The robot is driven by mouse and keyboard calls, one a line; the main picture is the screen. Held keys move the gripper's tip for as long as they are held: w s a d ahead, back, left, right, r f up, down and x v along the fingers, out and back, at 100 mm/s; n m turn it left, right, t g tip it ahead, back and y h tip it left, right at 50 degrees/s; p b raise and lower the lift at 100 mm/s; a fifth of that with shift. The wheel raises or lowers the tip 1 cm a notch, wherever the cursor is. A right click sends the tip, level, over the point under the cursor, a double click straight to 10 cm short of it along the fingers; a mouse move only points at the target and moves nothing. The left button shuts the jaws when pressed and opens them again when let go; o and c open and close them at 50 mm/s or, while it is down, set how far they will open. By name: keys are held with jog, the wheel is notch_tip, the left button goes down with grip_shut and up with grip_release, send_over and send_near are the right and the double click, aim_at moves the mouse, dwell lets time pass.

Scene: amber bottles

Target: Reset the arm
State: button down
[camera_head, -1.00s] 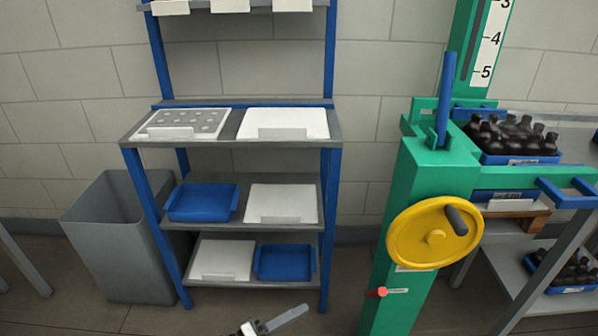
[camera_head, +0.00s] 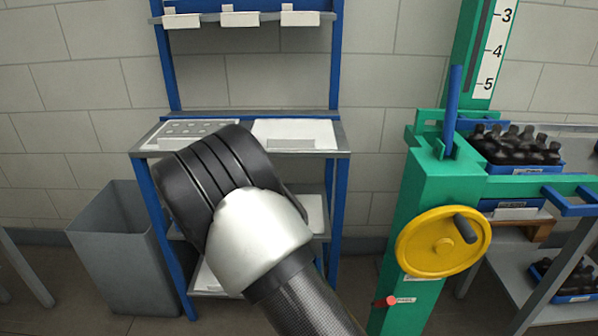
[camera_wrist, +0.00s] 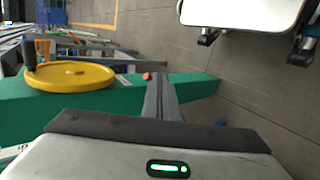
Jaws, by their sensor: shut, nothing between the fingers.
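My gripper (camera_wrist: 162,97) shows in the wrist view, with its fingers together and nothing between them. In the wrist view it stands in front of the green post, whose yellow handwheel (camera_wrist: 70,76) is at the left. In the head view my arm is raised across the lower middle, in front of the blue and grey shelf rack (camera_head: 340,153). The gripper itself does not show in the head view. My arm hides much of the rack's lower shelves and the trays on them.
The green post (camera_head: 420,190) with its yellow handwheel (camera_head: 443,236) stands to the right of my arm. A grey bin (camera_head: 120,245) stands at the left. Dark bottles (camera_head: 515,145) sit in a blue tray at the right. A white-topped chair-like object (camera_wrist: 240,12) shows in the wrist view.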

jog(key=s+d+r+t+y, duration=0.25)
jog(key=s+r, duration=0.25)
jog(key=r, duration=0.4)
jog(key=s+d+r+t+y, duration=0.2)
jog(key=s+d+r+y, duration=0.25)
jog(key=r, duration=0.35)
jog(key=s+d+r+t+y, duration=0.3)
jog(key=s+r, duration=0.2)
jog(key=r, duration=0.4)
notch_tip(320, 180, up, 25)
jog(key=p, duration=2.5)
jog(key=shift+w+g, duration=0.15)
jog(key=shift+g, duration=0.2)
jog(key=shift+a+f, duration=0.1)
